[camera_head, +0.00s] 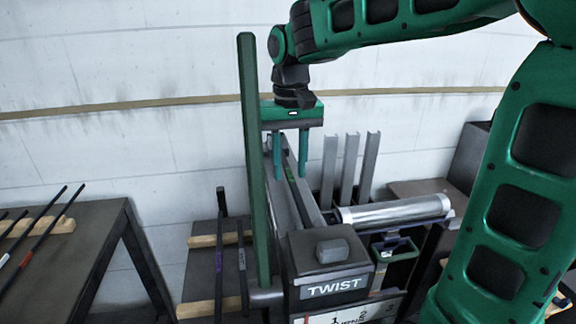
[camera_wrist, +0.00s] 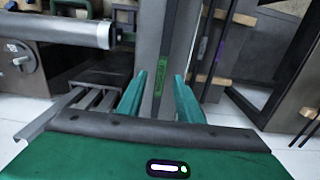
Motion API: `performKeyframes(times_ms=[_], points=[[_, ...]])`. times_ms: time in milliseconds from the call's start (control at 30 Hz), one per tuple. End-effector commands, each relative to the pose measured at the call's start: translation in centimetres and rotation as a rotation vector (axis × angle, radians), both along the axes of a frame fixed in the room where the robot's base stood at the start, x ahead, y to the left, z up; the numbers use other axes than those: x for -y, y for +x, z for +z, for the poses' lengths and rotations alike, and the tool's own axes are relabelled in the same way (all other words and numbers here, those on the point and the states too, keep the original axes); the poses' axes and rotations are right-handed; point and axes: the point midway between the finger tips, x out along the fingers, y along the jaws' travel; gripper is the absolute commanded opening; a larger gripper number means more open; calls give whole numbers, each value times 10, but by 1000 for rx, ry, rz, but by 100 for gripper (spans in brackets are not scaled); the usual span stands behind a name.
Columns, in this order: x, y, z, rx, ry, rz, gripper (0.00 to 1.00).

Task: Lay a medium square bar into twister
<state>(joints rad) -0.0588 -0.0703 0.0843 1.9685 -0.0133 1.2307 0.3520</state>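The twister, a grey machine with a block marked TWIST (camera_head: 330,278), stands in the middle of the head view, its long grey bed running back toward the wall. A thin dark bar with a green label (camera_wrist: 160,78) lies lengthwise along the bed; in the head view it shows (camera_head: 291,178) below my gripper. My gripper (camera_head: 290,165) points down over the bed, its two green fingers apart. In the wrist view my gripper (camera_wrist: 160,92) has its fingers on either side of the bar, with gaps visible. The bar's near end is hidden.
A tall green post (camera_head: 254,160) rises left of the twister. A shiny metal cylinder (camera_head: 395,211) lies to its right. Grey channels (camera_head: 348,168) stand behind. A rack with wooden slats (camera_head: 202,241) and a dark table (camera_head: 85,240) with thin bars are left.

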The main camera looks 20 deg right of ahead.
Motion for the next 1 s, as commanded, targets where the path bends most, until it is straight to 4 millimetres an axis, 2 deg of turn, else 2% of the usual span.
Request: performKeyframes(times_ms=[233,367,800,1000], points=[[0,0,0,-2,-1,0,32],[0,1,8,1,0,0,32],[0,2,84,1,0,0,32],[0,1,103,-1,0,0,32]])
